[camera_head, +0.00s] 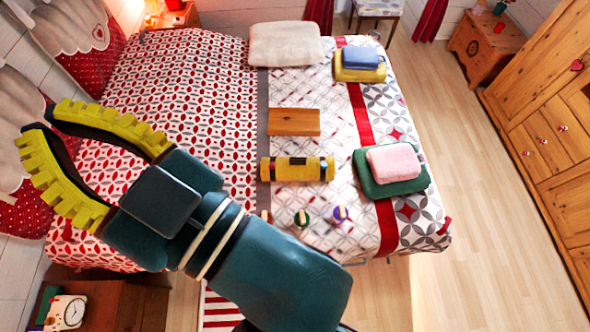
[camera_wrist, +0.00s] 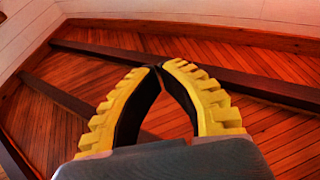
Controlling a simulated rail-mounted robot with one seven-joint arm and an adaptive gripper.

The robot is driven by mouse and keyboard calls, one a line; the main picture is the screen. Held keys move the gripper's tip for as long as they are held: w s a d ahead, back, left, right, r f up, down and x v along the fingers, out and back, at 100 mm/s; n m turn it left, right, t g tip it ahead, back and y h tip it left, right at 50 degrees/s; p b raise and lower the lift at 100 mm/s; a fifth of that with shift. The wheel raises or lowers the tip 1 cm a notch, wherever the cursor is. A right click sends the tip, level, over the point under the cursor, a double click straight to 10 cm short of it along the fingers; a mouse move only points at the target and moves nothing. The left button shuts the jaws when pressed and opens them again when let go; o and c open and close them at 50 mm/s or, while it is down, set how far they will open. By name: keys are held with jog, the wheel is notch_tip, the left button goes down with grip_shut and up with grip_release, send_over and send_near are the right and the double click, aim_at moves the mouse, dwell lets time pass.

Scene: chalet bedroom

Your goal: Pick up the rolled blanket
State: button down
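The rolled blanket (camera_head: 316,169) looks like a yellow roll with a dark patch or strap at its middle. It lies crosswise on the patterned bed (camera_head: 330,215), near the bed's middle in the head view. My gripper (camera_head: 38,118) has yellow ribbed fingers with dark inner faces. It is at the left of the head view, well apart from the roll. In the wrist view my gripper (camera_wrist: 158,68) has its fingers bowed, with the tips meeting and nothing between them. The wrist view does not show the roll.
A wooden block (camera_head: 293,122) lies just behind the roll. A pink folded item (camera_head: 393,162) on a green one (camera_head: 370,186) lies to its right. Small balls (camera_head: 302,219) lie in front. A clock (camera_head: 66,312) stands at lower left. The floor (camera_head: 475,190) at right is clear.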

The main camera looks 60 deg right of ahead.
dwell(0.4)
grip_release()
dwell(0.4)
